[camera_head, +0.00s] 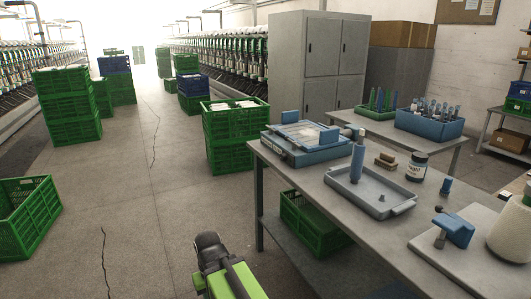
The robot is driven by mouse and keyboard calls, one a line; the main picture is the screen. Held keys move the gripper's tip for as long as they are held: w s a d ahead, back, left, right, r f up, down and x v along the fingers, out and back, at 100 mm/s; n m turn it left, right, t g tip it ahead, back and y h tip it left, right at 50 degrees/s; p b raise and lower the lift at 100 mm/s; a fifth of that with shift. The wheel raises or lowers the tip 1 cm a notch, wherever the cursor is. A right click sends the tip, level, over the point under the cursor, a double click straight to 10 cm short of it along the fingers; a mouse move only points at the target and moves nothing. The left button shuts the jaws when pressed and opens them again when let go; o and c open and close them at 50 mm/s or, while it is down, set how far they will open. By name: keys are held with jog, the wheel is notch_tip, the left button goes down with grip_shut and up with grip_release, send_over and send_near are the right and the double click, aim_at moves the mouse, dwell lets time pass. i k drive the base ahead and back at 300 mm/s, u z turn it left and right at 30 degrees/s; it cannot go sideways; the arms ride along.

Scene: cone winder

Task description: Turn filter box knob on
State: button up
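I cannot pick out a filter box or its knob for certain. A blue-grey box-like device (305,150) stands at the left end of the grey work table, with a pale top, blue blocks at its left and right and a small round fitting at its right end. Any on or off marking is too small to read. A green and dark grey part of my arm shows at the bottom centre, left of the table and apart from it. No gripper fingers show.
The work table (395,232) carries a grey tray (347,196), a dark jar (416,167), a blue clamp-like tool (456,229) and a white cone (512,232). Green crates (237,144) stand near its left end. Another crate (28,215) stands at left. The aisle floor between is clear.

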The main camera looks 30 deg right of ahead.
aim_at(283, 157)
jog(key=i, duration=1.2)
jog(key=u, duration=1.2)
jog(key=i, duration=0.45)
jog(key=z, duration=0.05)
jog(key=k, duration=0.45)
jog(key=z, duration=0.15)
